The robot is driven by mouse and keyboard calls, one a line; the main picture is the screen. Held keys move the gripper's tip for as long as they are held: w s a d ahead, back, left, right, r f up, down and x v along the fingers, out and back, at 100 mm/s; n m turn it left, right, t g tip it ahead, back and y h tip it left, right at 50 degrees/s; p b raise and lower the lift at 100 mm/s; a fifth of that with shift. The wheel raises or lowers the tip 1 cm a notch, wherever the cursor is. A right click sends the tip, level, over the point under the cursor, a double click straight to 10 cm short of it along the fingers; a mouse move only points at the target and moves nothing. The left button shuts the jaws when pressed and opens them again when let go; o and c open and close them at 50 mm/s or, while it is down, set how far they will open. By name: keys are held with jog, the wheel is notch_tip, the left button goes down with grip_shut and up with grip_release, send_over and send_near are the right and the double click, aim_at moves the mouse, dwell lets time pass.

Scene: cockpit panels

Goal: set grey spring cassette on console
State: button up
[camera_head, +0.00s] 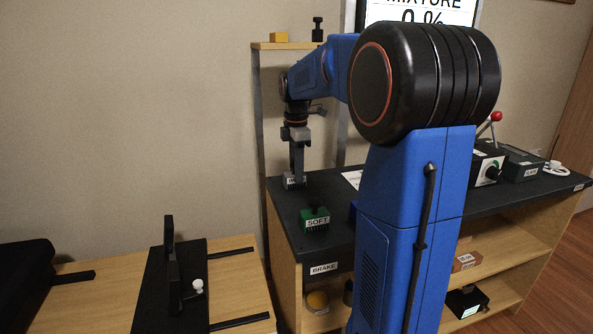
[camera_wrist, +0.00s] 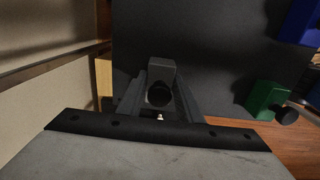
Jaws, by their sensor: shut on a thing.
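The grey spring cassette (camera_head: 294,182), with a small white label, is under my gripper (camera_head: 297,170) at the left end of the dark console top (camera_head: 345,205). My gripper points down and is shut on it. I cannot tell whether the cassette touches the console or hangs just above it. The rest of the cassette is hard to make out there.
A green cassette labelled SOFT (camera_head: 316,220) stands in front of the grey one and shows in the wrist view (camera_wrist: 267,100). A blue piece (camera_wrist: 300,22) is beyond it. Control boxes (camera_head: 520,167) stand at the right. My arm hides the console's middle.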

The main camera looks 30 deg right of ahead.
jog(key=shift+f, duration=0.15)
jog(key=o, duration=1.1)
notch_tip(320, 180, up, 12)
jog(key=shift+r, duration=0.15)
dwell(0.3)
